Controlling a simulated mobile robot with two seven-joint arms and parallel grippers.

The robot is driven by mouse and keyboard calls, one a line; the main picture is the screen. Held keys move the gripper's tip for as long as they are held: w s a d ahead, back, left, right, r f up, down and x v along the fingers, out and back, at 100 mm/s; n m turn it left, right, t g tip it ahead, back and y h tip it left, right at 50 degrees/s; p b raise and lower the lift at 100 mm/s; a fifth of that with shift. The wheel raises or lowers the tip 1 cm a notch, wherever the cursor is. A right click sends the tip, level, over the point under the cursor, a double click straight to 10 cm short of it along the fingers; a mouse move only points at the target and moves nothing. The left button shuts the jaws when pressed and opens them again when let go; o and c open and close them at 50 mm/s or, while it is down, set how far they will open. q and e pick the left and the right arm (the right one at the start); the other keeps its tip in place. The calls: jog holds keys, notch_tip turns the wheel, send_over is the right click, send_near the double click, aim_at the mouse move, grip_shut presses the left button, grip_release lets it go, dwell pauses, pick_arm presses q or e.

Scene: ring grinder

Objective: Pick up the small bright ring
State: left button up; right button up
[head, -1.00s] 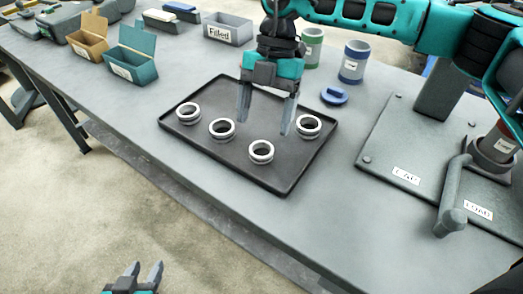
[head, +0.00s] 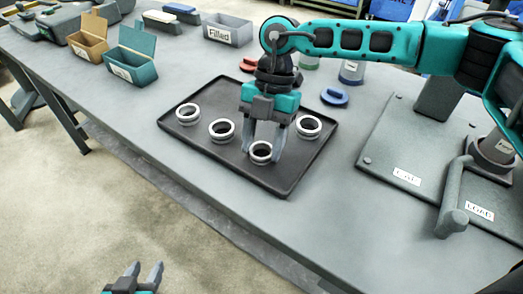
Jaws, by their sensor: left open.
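Several pale metal rings lie on a dark tray (head: 284,184). The front one, taken as the small bright ring (head: 260,156), looks slightly smaller than the others. My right gripper (head: 263,155) points down at it, with one finger at each side. The fingers look drawn in to about the ring's width and partly cover it. The ring still appears to rest on the tray. My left gripper (head: 144,270) is open and empty at the bottom edge, away from the table.
Other rings are at left (head: 188,113), middle (head: 221,130) and right (head: 308,126) on the tray. A blue lid (head: 334,97) lies behind it. A grey plate with a handled fixture (head: 455,195) stands right. Bins line the back left. The table's front strip is clear.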

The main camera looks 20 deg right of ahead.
jog(key=c, duration=0.6)
jog(key=shift+r, duration=0.1)
